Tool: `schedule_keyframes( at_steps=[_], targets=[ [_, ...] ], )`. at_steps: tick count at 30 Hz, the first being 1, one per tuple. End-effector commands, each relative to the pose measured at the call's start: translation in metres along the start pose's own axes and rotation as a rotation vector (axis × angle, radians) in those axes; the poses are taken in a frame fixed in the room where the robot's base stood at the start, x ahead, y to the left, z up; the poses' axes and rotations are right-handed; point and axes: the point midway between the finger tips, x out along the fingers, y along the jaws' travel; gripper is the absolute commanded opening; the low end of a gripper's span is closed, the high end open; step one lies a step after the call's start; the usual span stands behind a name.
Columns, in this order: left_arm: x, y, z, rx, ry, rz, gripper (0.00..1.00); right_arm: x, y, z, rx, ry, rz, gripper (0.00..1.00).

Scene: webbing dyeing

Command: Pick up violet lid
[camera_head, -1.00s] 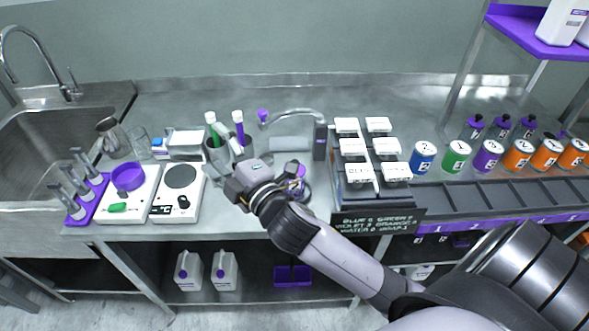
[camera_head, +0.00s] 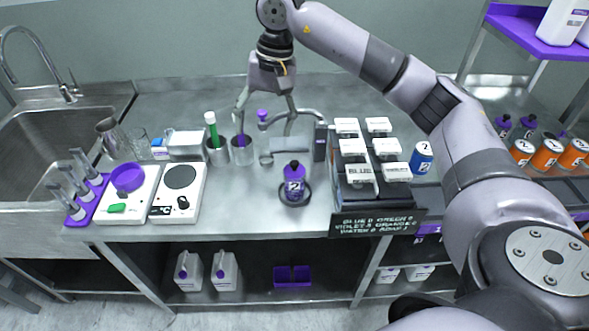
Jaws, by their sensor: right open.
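No violet part is clearly marked as the lid. A bottle (camera_head: 294,190) with a violet cap (camera_head: 294,169) stands upright on a dark round base near the front of the bench. A small violet knob (camera_head: 262,115) shows behind it. A violet stick (camera_head: 241,141) stands in the right steel cup (camera_head: 242,155); its upper end is hidden by my finger. My right gripper (camera_head: 265,116) points down over the back of the bench, its fingers apart, left and behind the bottle. I cannot tell whether it touches the stick or knob. My left gripper is not in view.
A steel cup (camera_head: 217,156) holds a green stick. A black rack (camera_head: 350,200) with several white-lidded boxes stands to the right of the bottle. My arm hides some cans.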

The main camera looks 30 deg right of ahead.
Motion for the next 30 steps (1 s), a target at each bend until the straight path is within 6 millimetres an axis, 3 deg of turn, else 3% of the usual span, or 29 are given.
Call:
schedule_keyframes(
  at_steps=[1,3,8,21,30],
  targets=[
    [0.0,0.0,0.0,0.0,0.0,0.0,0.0,-0.014,0.018,-0.011,-0.001,0.034,0.063,0.7],
    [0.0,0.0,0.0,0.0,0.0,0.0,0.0,-0.027,0.037,-0.02,-0.005,0.058,0.131,0.7],
    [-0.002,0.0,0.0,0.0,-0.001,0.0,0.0,-0.029,0.054,-0.025,-0.006,0.069,0.188,0.7],
    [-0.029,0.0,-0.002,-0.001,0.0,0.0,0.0,0.058,0.07,-0.03,-0.006,0.066,0.187,0.7],
    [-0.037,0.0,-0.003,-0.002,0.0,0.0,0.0,0.086,0.075,-0.033,-0.006,0.068,0.185,0.7]
  ],
)
